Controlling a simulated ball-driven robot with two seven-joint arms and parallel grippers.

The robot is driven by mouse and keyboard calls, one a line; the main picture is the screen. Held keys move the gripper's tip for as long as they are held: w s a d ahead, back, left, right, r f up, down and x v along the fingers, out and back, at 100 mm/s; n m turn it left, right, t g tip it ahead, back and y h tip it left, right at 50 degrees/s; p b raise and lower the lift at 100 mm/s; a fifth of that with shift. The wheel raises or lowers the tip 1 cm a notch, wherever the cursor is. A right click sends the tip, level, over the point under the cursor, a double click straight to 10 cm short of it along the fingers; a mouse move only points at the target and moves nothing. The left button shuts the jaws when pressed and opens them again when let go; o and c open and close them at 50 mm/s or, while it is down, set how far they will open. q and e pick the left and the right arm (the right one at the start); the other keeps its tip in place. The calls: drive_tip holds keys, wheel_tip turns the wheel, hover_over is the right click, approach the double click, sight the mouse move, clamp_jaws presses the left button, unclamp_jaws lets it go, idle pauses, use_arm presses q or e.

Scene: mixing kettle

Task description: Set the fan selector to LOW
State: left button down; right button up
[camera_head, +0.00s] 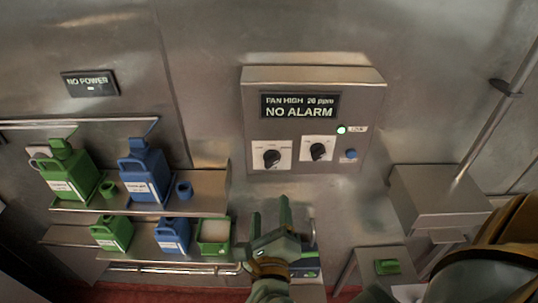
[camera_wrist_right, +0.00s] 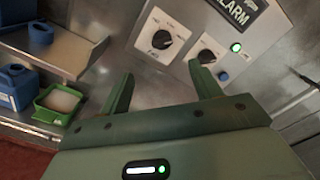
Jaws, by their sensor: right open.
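A grey control box (camera_head: 375,100) on the steel wall has a display (camera_head: 299,105) reading FAN HIGH 26 ppm, NO ALARM. Below it are two black knobs on white plates, a left knob (camera_head: 271,157) and a right knob (camera_head: 318,151). Their labels are too small to read, so I cannot tell which is the fan selector. Both knobs also show in the right wrist view, left (camera_wrist_right: 162,40) and right (camera_wrist_right: 207,56). My right gripper (camera_head: 270,208) is open and empty, below the box and apart from the knobs. My left gripper is not in view.
A lit green lamp (camera_head: 341,130) and a blue button (camera_head: 351,154) sit right of the knobs. Shelves (camera_head: 210,185) at left hold green and blue jugs, cups and a green-rimmed bin (camera_head: 214,238). A metal box (camera_head: 440,195) stands out at right. A NO POWER sign (camera_head: 89,83) hangs at left.

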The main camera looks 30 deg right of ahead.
sight(270, 165)
drive_tip(key=b+x, duration=0.3)
drive_tip(key=x, duration=1.1)
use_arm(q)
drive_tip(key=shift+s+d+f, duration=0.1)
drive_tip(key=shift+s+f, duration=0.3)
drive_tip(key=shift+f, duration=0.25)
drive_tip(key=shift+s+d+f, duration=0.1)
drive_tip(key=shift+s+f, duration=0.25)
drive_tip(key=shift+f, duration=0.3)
use_arm(e)
drive_tip(key=shift+w+d, duration=0.3)
drive_tip(key=shift+w, duration=0.1)
drive_tip(key=shift+r, duration=0.1)
drive_tip(key=c, duration=1)
drive_tip(key=shift+o, duration=0.2)
drive_tip(key=n+p, duration=0.8)
drive_tip(key=p, duration=0.3)
drive_tip(key=shift+a+r+n+p, duration=0.1)
drive_tip(key=shift+r+n+p, duration=0.05)
drive_tip(key=shift+n+p, duration=0.2)
use_arm(q)
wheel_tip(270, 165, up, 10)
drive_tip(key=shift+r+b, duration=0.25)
drive_tip(key=shift+b, duration=0.15)
use_arm(e)
drive_tip(key=o, duration=1)
drive_tip(key=shift+f, duration=0.4)
